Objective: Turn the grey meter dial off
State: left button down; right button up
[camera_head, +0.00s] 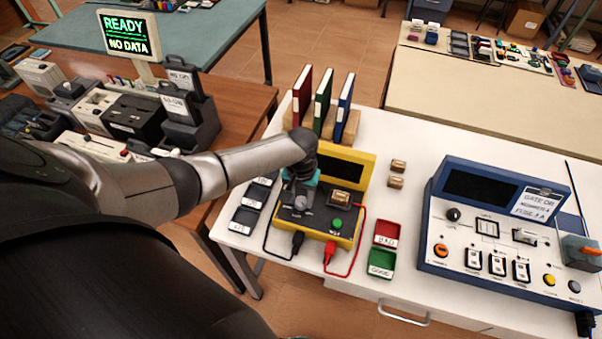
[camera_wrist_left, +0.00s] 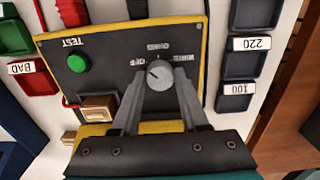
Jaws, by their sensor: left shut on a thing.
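The yellow meter (camera_head: 347,238) with a dark face stands on the white table in the head view, below my left arm. Its grey dial (camera_wrist_left: 160,73) shows in the wrist view, with small printed marks around it that are upside down there. A pale line on the dial points up-left toward the mark at its left, which looks like OFF but is hard to read. My left gripper (camera_wrist_left: 158,88) is shut on the dial, one finger on each side. In the head view the gripper (camera_head: 300,201) hides much of the dial. My right gripper is not in view.
A green TEST button (camera_wrist_left: 78,63) and a small tan component (camera_wrist_left: 98,106) sit on the meter. Black and red leads (camera_head: 361,238) run from it. Red BAD (camera_head: 386,232) and green GOOD (camera_head: 381,263) trays lie right; dark trays (camera_head: 243,219) left; binders (camera_head: 322,101) behind.

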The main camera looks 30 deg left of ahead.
aim_at(301, 201)
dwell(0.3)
pick_arm(q)
jog(key=shift+c, duration=2.1)
grip_release()
jog(key=shift+r, duration=0.6)
notch_tip(301, 201, up, 14)
jog(key=p, duration=0.3)
